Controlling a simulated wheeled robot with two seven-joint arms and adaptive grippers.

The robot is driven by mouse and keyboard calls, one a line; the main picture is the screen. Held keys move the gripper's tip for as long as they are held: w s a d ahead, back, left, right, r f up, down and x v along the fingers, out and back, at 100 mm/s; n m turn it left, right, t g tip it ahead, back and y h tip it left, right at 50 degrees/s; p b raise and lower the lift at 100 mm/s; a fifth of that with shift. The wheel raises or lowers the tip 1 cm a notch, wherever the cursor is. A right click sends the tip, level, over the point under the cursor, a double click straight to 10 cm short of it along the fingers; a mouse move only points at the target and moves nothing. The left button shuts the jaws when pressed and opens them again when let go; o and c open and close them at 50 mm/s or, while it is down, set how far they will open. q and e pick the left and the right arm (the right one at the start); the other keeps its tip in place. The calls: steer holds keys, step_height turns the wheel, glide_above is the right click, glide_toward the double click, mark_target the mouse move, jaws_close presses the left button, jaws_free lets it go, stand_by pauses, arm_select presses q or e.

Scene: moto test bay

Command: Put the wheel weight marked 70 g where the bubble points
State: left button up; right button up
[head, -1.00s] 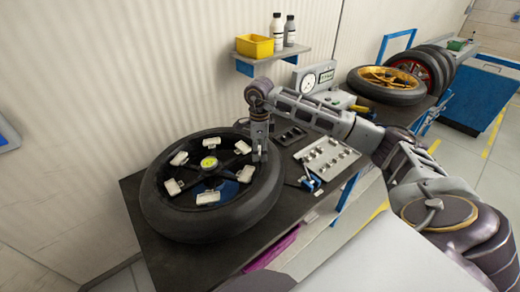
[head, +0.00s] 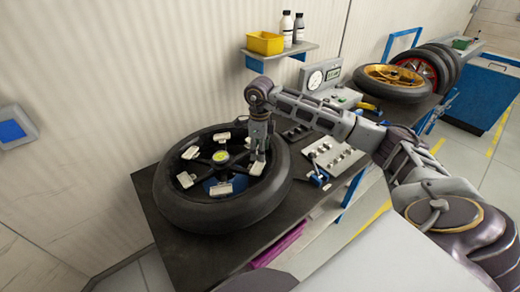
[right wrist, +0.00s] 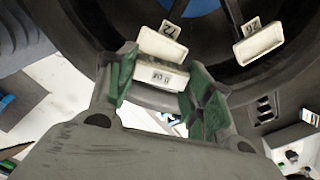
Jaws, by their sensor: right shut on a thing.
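The black wheel (head: 262,205) lies flat on the bench, with a yellow-green bubble level (head: 220,156) at its hub. Several white trays, one of them the near-right tray (head: 257,168), ring the hub. My right gripper (head: 259,157) points down at the right inner side of the wheel, by the near-right tray. In the right wrist view its green-padded fingers (right wrist: 158,88) are shut on a pale wheel weight (right wrist: 160,77), whose upside-down label seems to read 70 g. One numbered white tray (right wrist: 160,43) is right beside the weight. The bubble's direction is too small to read. My left gripper is out of view.
A grey rack of weights (head: 337,157) sits right of the wheel on the dark bench (head: 200,248). Behind it is a box with a dial gauge (head: 315,80). A gold-rimmed wheel (head: 395,82) lies farther back. A shelf with a yellow bin (head: 265,43) hangs on the wall.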

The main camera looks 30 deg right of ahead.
steer(key=shift+m, duration=0.3)
steer(key=shift+w+a+m, duration=0.1)
steer(key=shift+a+m, duration=0.05)
steer(key=shift+m, duration=0.25)
stand_by(0.3)
steer(key=shift+f, duration=0.15)
steer(key=shift+f+b, duration=1.65)
steer(key=shift+f, duration=1)
steer(key=shift+f, duration=0.1)
